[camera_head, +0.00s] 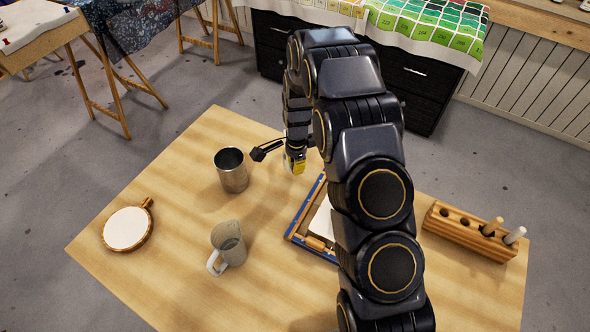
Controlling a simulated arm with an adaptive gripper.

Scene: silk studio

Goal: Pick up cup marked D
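A metal cup (232,172) stands upright near the left-middle of the wooden table. A grey mug-like jug (228,246) with a pale handle stands nearer the front. No letter D is readable on either one. My gripper (294,167) is low over the table, to the right of the metal cup and apart from it. A small yellow and white patch shows at its end; I cannot tell whether this is part of the gripper or a thing beside it. My arm hides part of the table behind it, and the fingers are too small to read.
A round hoop with white cloth (126,229) lies at the left of the table (180,290). A blue-edged frame (301,218) lies partly behind my arm. A wooden rack (458,232) with pegs stands at the right. The front left of the table is clear.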

